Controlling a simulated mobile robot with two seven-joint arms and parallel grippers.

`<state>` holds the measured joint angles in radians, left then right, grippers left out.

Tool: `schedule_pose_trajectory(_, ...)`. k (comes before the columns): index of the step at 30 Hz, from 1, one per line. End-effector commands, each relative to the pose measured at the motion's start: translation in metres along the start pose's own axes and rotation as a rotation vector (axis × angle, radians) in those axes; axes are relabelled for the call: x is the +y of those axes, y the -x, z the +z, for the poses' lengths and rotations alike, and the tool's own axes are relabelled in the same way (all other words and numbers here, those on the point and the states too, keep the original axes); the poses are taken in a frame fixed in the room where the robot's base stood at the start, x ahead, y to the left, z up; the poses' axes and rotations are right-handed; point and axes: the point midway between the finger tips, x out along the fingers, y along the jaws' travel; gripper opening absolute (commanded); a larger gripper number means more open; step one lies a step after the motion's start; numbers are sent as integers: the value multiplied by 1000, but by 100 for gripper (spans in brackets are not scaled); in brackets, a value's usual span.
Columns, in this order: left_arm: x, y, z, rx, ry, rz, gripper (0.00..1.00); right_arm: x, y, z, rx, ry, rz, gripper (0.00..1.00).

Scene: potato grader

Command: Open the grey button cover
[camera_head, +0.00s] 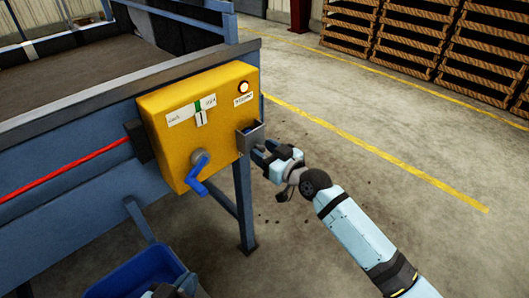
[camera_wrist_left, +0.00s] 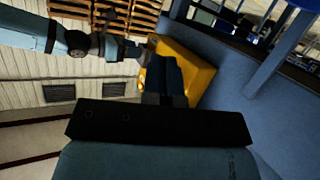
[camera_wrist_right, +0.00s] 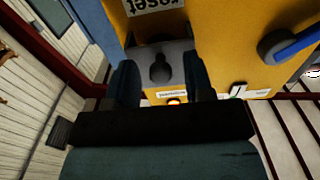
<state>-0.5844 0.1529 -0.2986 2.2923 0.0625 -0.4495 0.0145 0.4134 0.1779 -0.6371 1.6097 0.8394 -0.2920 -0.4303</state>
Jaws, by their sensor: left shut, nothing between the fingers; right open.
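The yellow control box (camera_head: 190,115) is mounted on the blue machine frame. The grey button cover (camera_head: 251,137) is on its right side, low down. In the right wrist view the grey cover (camera_wrist_right: 180,48) has a dark keyhole-shaped mark and lies between the two fingertips. My right gripper (camera_head: 264,153) is open with its fingers to either side of the cover; I cannot tell whether they touch it. My left gripper (camera_wrist_left: 165,78) is shut and empty, pointing toward the yellow box in its wrist view. In the head view only part of it shows at the bottom edge.
A blue rotary handle (camera_head: 196,172) sticks out of the box's lower front. A lit button (camera_head: 243,87) and a labelled switch (camera_head: 200,113) are above. A blue bin (camera_head: 140,274) stands below. The floor at the right is clear, with pallets (camera_head: 410,40) behind.

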Motion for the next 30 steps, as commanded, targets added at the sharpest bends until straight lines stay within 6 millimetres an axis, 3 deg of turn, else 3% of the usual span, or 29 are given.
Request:
schedule_pose_trajectory(7, 1, 0, 0, -1, -1, 2, 0, 0, 0, 0, 0, 0, 0, 48)
schedule_pose_trajectory(13, 0, 1, 1, -3, -2, 2, 0, 0, 0, 0, 0, 0, 0, 2)
schedule_pose_trajectory(14, 0, 1, 1, -3, -2, 1, 0, 0, 0, 0, 0, 0, 0, 0)
schedule_pose_trajectory(23, -3, 3, -1, -22, -8, -7, 0, 0, 0, -3, -11, 0, 0, 0)
schedule_pose_trajectory(27, -12, 12, 28, -148, -4, -43, 0, 0, 2, -8, -39, 1, 1, 0)
schedule_pose_trajectory(30, -12, 13, 20, -155, -14, -49, 0, 0, 4, -12, -72, -1, 0, 0)
